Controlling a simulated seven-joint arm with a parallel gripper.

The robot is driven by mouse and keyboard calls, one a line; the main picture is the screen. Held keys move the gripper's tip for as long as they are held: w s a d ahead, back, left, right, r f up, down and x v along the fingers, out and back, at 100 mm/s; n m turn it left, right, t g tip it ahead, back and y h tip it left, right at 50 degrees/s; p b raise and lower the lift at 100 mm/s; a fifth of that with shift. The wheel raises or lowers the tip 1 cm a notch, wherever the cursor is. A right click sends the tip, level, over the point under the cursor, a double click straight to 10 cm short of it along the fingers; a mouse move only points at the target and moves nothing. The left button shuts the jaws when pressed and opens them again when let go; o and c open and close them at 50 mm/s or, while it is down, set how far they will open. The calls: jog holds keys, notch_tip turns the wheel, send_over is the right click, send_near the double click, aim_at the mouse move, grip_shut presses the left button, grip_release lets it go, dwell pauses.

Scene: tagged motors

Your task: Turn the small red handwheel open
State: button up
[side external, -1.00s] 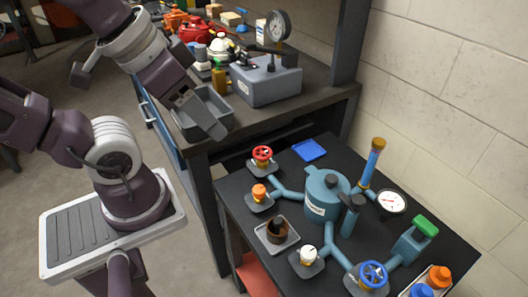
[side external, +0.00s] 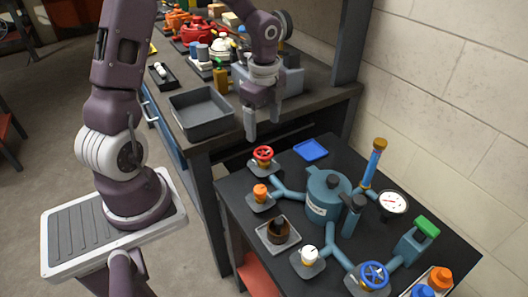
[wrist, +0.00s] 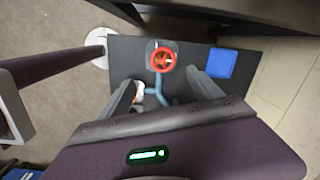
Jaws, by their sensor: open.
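The small red handwheel (side external: 263,153) sits on a valve at the back left of the low dark table, on a grey base plate. It also shows in the wrist view (wrist: 162,60), seen from above between my fingers and beyond their tips. My gripper (side external: 263,128) is open and empty, pointing down above the handwheel and apart from it. In the wrist view its two fingers (wrist: 165,82) stand wide apart. Blue-grey pipe runs from the valve to a round blue-grey tank (side external: 327,196).
A larger blue handwheel (side external: 373,275), an orange-capped valve (side external: 260,192), a white-knobbed valve (side external: 309,254) and a gauge (side external: 392,202) stand on the same table. A blue square (side external: 310,150) lies right of the red handwheel. The taller workbench edge (side external: 225,143) rises behind.

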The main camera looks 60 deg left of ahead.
jog(key=m+h, duration=0.1)
jog(key=m, duration=0.1)
send_over(264, 152)
notch_tip(264, 152, down, 4)
jog(key=shift+f, duration=0.2)
notch_tip(264, 152, down, 7)
jog(key=shift+f, duration=0.15)
jog(key=c, duration=1.4)
jog(key=shift+o, duration=0.2)
